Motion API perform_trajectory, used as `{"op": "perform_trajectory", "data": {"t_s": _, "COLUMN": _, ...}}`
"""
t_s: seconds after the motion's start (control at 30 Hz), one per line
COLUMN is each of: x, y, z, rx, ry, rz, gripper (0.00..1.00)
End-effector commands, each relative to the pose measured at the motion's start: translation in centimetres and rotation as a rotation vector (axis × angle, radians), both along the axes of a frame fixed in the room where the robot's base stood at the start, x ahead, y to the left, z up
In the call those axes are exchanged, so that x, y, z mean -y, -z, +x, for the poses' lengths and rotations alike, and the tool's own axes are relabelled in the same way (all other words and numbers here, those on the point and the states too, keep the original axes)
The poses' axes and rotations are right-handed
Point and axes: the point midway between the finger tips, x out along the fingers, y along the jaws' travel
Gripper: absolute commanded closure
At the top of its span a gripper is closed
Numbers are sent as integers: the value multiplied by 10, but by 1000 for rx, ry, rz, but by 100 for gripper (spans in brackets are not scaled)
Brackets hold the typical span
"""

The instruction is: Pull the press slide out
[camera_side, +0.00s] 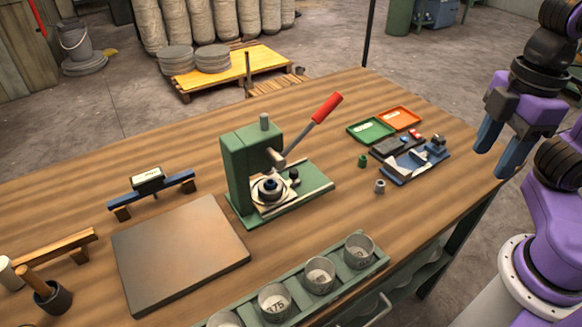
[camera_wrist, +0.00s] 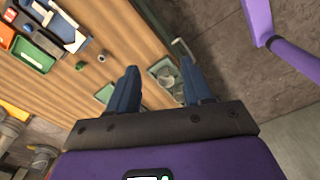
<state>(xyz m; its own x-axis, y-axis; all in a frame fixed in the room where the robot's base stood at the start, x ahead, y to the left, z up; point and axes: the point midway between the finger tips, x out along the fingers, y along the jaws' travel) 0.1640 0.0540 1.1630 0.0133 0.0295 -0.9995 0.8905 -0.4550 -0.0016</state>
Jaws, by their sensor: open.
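The green press (camera_side: 246,165) stands near the middle of the wooden bench in the side view, with its red-handled lever (camera_side: 326,107) raised to the upper right. At its base is the press slide (camera_side: 271,190), a pale plate carrying a round die, with a small black knob (camera_side: 294,176) beside it. The slide sits under the press head, on the green base. My gripper (camera_side: 501,146) is open and empty above the bench's right end, well apart from the press. In the wrist view my gripper's two blue fingers (camera_wrist: 158,88) are spread apart with nothing between them.
A blue fixture (camera_side: 412,160) and green (camera_side: 370,129) and orange (camera_side: 400,117) trays lie between the press and my gripper. A flat metal plate (camera_side: 180,255) lies left of the press.

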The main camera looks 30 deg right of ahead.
Motion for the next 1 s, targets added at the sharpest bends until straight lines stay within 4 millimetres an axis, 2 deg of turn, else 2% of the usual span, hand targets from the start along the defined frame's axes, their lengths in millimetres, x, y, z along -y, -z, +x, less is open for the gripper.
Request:
{"op": "perform_trajectory", "data": {"t_s": 0.03, "x": -2, "y": -16, "z": 1, "rx": 4, "ry": -1, "rz": 7, "gripper": 50}}
{"op": "perform_trajectory", "data": {"t_s": 0.2, "x": -1, "y": -60, "z": 0, "rx": 3, "ry": -1, "rz": 6, "gripper": 50}}
{"op": "perform_trajectory", "data": {"t_s": 0.47, "x": -38, "y": -79, "z": 39, "rx": -49, "ry": -137, "rz": -6, "gripper": 50}}
{"op": "perform_trajectory", "data": {"t_s": 0.67, "x": -74, "y": -95, "z": 87, "rx": -95, "ry": -290, "rz": 12, "gripper": 50}}
{"op": "perform_trajectory", "data": {"t_s": 0.8, "x": -96, "y": -102, "z": 128, "rx": -127, "ry": -415, "rz": 40, "gripper": 50}}
{"op": "perform_trajectory", "data": {"t_s": 1.0, "x": -119, "y": -105, "z": 192, "rx": -158, "ry": -598, "rz": 101, "gripper": 50}}
